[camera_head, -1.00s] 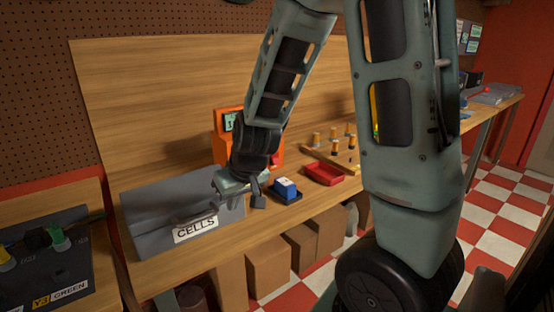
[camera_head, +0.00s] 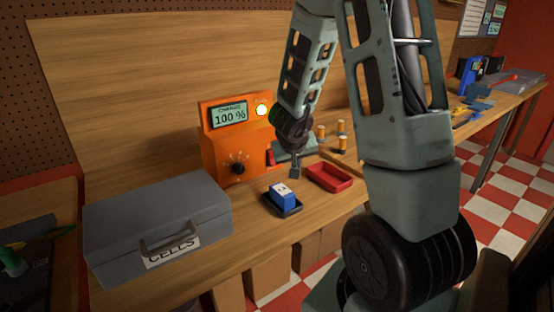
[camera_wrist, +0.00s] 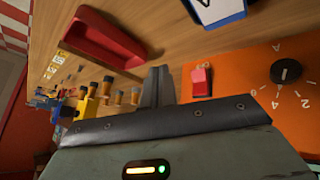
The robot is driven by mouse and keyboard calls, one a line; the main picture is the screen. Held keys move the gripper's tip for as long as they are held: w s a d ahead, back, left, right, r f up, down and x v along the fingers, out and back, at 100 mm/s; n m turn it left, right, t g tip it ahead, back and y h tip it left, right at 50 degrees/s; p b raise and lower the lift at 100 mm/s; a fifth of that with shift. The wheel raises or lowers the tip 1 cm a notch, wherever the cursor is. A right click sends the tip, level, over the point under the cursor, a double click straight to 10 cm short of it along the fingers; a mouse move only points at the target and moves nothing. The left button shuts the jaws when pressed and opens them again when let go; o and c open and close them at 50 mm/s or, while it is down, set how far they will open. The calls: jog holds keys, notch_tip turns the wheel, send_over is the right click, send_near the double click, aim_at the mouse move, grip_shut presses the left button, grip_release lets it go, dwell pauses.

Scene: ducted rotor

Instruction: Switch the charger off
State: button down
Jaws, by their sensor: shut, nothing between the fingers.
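The orange charger (camera_head: 222,151) stands on the bench against the wooden back panel. Its display (camera_head: 229,115) reads "CHARGE 100 %" and a yellowish lamp (camera_head: 262,110) is lit beside it. A black dial (camera_head: 238,168) is on its front. A red rocker switch (camera_head: 270,157) is at the front's right end, and it also shows in the wrist view (camera_wrist: 202,80). I cannot tell its position. My gripper (camera_head: 294,173) is shut and empty, to the right of the switch. In the wrist view its fingers (camera_wrist: 157,86) point beside the switch, apparently apart from it.
A blue cell (camera_head: 283,195) sits in a dark holder (camera_head: 292,209) in front of the charger. A red tray (camera_head: 330,178) lies to its right, with several small orange-and-black cylinders (camera_head: 341,128) behind. A grey CELLS case (camera_head: 150,205) stands at left.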

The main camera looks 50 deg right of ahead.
aim_at(273, 158)
jog(key=w+f, duration=0.1)
jog(key=w, duration=0.1)
jog(key=w+d+f, duration=0.1)
jog(key=w, duration=0.1)
jog(key=w+f, duration=0.1)
jog(key=w, duration=0.1)
jog(key=shift+w+d, duration=0.2)
jog(key=shift+w, duration=0.1)
jog(key=shift+w+d+f, duration=0.15)
jog(key=shift+w+f, duration=0.2)
jog(key=shift+w, duration=0.25)
jog(key=shift+w+p, duration=0.2)
jog(key=shift+p, duration=0.3)
dwell(1.3)
jog(key=shift+w+d+f, duration=0.1)
jog(key=shift+w+f, duration=0.05)
jog(key=shift+w+d+f+p, duration=0.1)
jog(key=shift+w+f+p, duration=0.1)
jog(key=shift+w+p, duration=0.2)
dwell(0.8)
dwell(0.3)
jog(key=shift+s+a+r, duration=0.1)
jog(key=shift+s+r, duration=0.1)
jog(key=shift+s, duration=0.2)
jog(key=shift+s+a+r, duration=0.1)
jog(key=shift+s+r, duration=0.05)
jog(key=shift+s, duration=0.25)
